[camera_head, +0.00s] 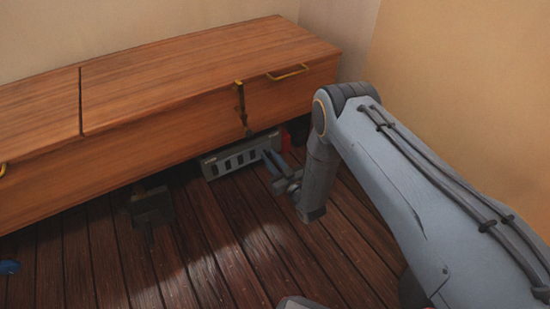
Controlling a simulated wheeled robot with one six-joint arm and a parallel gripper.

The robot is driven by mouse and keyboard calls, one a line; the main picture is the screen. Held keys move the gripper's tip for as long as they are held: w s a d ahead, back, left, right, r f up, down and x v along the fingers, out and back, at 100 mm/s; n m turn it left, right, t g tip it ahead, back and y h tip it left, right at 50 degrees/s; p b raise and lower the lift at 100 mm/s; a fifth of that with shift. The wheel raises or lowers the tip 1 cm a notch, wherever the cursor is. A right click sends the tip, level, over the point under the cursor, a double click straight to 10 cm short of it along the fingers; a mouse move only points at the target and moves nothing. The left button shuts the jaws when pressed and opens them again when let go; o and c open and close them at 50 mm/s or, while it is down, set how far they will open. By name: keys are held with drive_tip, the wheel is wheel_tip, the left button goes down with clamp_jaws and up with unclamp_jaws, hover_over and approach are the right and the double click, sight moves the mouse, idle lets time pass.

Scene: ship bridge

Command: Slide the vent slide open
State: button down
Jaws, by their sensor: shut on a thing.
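The vent slide (232,160) is a grey slotted panel low down, at the foot of the wooden bench. A row of dark slots shows along it. My gripper (269,158) is at the right end of the vent, its fingers reaching in from the right. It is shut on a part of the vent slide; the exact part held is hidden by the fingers. A small red thing (286,140) shows just behind the gripper; I cannot tell whether it belongs to the vent.
A wooden bench (190,75) with brass fittings overhangs the vent. A dark box-like object (152,206) stands on the plank floor (235,240) to the left. A blue object (8,267) lies at the left edge. The floor in front is mostly clear; a tan wall (455,80) rises at right.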

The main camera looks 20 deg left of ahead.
drive_tip(key=shift+w+d, duration=0.2)
drive_tip(key=shift+w, duration=0.05)
drive_tip(key=c, duration=1.6)
unclamp_jaws()
drive_tip(key=shift+w+d, duration=0.1)
drive_tip(key=shift+d, duration=0.05)
drive_tip(key=shift+s+a, duration=0.2)
drive_tip(key=shift+s+d, duration=0.15)
drive_tip(key=shift+d, duration=0.05)
drive_tip(key=p+v, duration=0.3)
drive_tip(key=v, duration=0.4)
drive_tip(key=shift+d, duration=0.15)
